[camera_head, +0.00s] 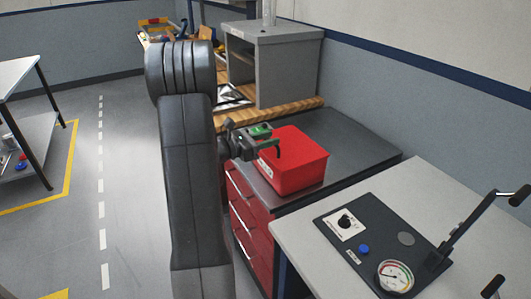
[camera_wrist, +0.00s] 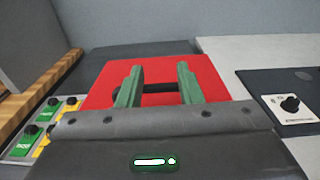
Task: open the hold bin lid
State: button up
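The hold bin is a red box (camera_head: 300,163) on the dark cabinet top; its lid looks closed. In the wrist view its red top (camera_wrist: 216,78) fills the middle. A short dark bar (camera_wrist: 160,88), apparently the lid's handle, shows between my fingers. My gripper (camera_head: 272,143) is at the bin's left side, close to its top edge. In the wrist view my gripper (camera_wrist: 159,72) has two green fingers standing apart over the red top, with a clear gap. I cannot tell whether either finger touches the bar. My arm and wrist hide part of the bin.
The dark cabinet top (camera_head: 357,150) is clear behind the bin. A light bench (camera_head: 310,230) at the right carries a dark panel (camera_head: 375,245) with a gauge and levers. A grey open housing (camera_head: 285,65) stands behind. Green and yellow labelled blocks (camera_wrist: 55,108) lie left of the bin.

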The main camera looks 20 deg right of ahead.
jog(key=shift+s+a+f+h+b, duration=0.1)
jog(key=shift+a+f+h+b, duration=0.15)
jog(key=shift+f+h+b, duration=0.5)
jog(key=shift+f+y, duration=0.25)
jog(key=shift+f, duration=0.05)
jog(key=a+r+p, duration=0.3)
jog(key=r+p, duration=0.6)
jog(key=r, duration=0.7)
jog(key=shift+s+r+p, duration=0.15)
jog(key=shift+r+p, duration=0.05)
jog(key=shift+p, duration=0.2)
dwell(0.8)
